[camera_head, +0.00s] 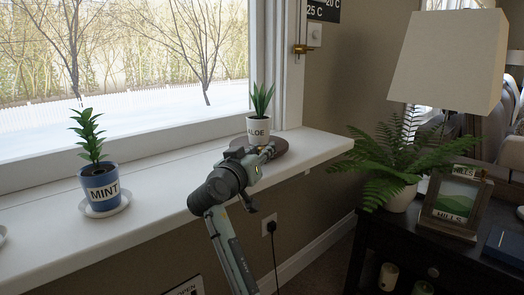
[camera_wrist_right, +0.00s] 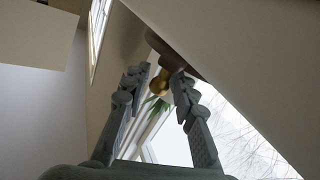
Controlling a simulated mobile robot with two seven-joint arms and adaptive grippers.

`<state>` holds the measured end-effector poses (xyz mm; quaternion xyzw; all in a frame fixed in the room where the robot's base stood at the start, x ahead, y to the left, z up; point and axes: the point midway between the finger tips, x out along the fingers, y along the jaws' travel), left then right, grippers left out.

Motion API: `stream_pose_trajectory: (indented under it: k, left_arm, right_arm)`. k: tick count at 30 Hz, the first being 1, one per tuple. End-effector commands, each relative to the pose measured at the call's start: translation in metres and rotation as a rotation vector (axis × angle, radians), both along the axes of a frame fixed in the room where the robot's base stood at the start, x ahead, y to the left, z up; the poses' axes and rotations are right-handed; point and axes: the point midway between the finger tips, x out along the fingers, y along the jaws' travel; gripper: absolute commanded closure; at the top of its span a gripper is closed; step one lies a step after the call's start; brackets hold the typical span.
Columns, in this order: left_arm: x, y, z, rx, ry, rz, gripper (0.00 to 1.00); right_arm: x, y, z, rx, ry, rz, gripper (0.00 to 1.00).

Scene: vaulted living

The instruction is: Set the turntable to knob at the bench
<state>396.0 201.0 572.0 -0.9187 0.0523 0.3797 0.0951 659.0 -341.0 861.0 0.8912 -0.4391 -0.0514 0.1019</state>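The turntable (camera_head: 283,145) is a dark brown disc on the windowsill, with a white pot marked ALOE (camera_head: 258,128) on it. It also shows in the right wrist view as a brown edge (camera_wrist_right: 167,52). A brass-coloured knob (camera_wrist_right: 160,87) shows just below that edge. My right gripper (camera_head: 264,153) is at the front of the turntable and hides part of it. In the wrist view its fingers (camera_wrist_right: 158,80) are open, with the knob between them in the picture. I cannot tell whether they touch it. My left gripper is not in view.
A blue pot marked MINT (camera_head: 103,189) stands on a saucer on the windowsill (camera_head: 165,184). To the right, a dark table (camera_head: 405,248) holds a fern (camera_head: 405,165), a lamp (camera_head: 447,62) and a framed picture (camera_head: 455,205). The sill between mint and turntable is clear.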

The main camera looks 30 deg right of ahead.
Motion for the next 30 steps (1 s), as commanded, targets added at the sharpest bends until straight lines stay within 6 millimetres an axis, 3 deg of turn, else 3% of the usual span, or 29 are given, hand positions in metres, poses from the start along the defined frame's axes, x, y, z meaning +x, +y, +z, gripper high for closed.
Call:
stream_pose_trajectory:
  k: [8, 21, 30]
  left_arm:
    - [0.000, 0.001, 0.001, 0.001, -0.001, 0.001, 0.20]
    - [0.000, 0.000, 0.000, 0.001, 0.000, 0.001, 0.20]
    - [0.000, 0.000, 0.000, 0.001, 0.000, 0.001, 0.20]
  right_arm:
    - [0.000, 0.000, 0.006, 0.000, -0.003, 0.000, 0.74]
    - [0.000, 0.000, 0.082, 0.001, -0.004, 0.000, 0.74]
    - [0.000, 0.000, 0.100, 0.000, 0.000, 0.001, 0.74]
